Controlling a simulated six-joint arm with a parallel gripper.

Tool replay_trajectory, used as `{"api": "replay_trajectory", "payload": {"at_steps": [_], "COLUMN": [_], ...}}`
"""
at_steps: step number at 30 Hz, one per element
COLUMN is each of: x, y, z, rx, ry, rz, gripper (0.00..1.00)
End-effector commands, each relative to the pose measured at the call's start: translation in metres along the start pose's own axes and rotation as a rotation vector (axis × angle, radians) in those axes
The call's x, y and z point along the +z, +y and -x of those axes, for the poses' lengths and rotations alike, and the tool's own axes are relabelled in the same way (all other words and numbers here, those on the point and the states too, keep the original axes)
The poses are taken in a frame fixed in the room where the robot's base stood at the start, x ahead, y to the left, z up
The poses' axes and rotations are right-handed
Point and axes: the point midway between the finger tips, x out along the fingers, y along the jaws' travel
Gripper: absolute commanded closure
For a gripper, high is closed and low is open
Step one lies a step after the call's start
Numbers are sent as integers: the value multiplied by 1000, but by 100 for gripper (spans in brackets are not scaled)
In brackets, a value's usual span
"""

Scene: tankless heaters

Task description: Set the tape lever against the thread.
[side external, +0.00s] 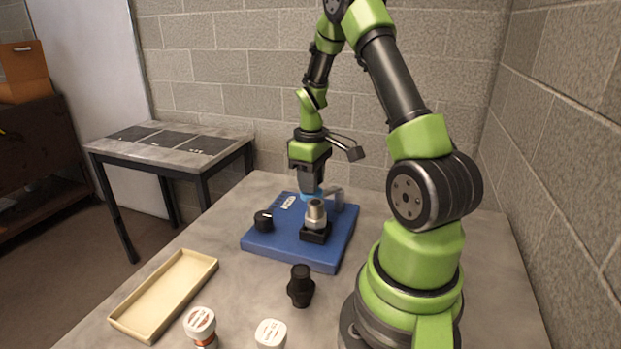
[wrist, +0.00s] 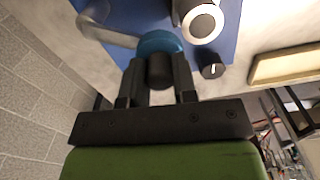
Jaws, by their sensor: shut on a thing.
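The tape lever shows in the wrist view as a blue round part (wrist: 158,42) with a black knob (wrist: 160,71) and a pale grey bar (wrist: 105,33) that reaches left. My gripper (wrist: 158,85) is shut on the black knob. In the side view my gripper (side external: 312,190) points down at the far part of the blue board, and the blue part (side external: 318,193) shows just below it. The threaded metal fitting (side external: 316,213) stands upright in a black block, nearer the camera; it also shows in the wrist view (wrist: 201,22). I cannot tell whether lever and thread touch.
The blue board (side external: 290,255) carries a black dial (side external: 263,221) at its left. A block wall is at the right.

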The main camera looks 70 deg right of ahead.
Motion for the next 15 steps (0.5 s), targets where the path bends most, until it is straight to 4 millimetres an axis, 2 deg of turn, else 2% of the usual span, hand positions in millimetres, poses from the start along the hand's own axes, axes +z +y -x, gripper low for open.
{"api": "replay_trajectory", "payload": {"at_steps": [6, 7, 10, 15], "x": [0, 0, 0, 0], "y": [0, 0, 0, 0], "z": [0, 0, 0, 0], "rx": [0, 0, 0, 0], "ry": [0, 1, 1, 1], "rz": [-4, -4, -4, -3], "gripper": [100, 71, 48, 48]}}
